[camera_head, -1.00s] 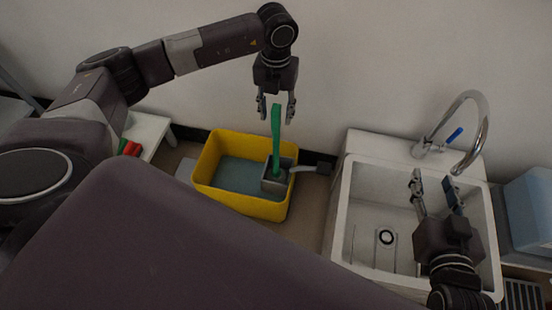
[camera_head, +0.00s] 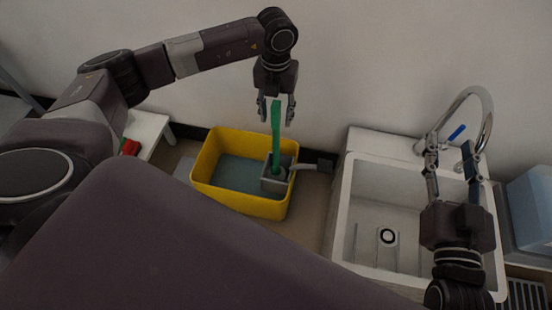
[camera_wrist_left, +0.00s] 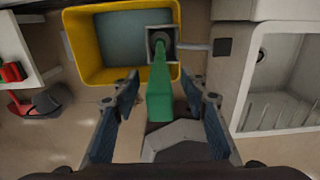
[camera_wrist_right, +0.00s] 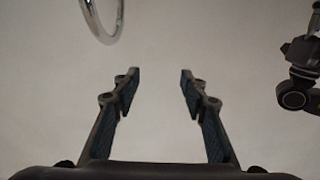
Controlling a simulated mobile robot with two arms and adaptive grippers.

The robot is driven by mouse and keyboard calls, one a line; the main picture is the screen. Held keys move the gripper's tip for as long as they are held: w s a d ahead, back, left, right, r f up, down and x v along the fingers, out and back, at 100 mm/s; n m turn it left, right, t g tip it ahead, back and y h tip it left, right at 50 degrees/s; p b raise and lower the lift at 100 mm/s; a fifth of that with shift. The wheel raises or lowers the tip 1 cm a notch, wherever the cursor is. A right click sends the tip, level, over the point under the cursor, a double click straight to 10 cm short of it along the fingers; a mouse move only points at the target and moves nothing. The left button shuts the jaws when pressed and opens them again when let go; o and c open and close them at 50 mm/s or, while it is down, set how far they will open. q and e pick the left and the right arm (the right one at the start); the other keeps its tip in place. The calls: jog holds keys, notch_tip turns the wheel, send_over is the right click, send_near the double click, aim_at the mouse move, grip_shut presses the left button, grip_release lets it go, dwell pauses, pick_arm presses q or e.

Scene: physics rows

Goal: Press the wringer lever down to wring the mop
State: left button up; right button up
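A yellow bucket (camera_head: 241,203) stands on the floor with blue-grey water inside. A grey wringer (camera_head: 271,183) sits at its right side. The wringer lever (camera_head: 306,167), a light arm with a dark end block, sticks out to the right. The green mop handle (camera_head: 276,135) stands upright in the wringer. My left gripper (camera_head: 276,112) is open above the bucket, its fingers either side of the handle's top; the left wrist view shows the handle (camera_wrist_left: 160,90) between the fingers, with gaps. My right gripper (camera_head: 452,160) is open and empty above the sink, away from the lever.
A white sink (camera_head: 342,215) with a curved chrome faucet (camera_head: 487,115) stands to the right of the bucket. A white low table (camera_head: 148,130) with red and green items is at the left. A wall is close behind the bucket.

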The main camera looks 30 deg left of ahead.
pick_arm(q)
grip_shut()
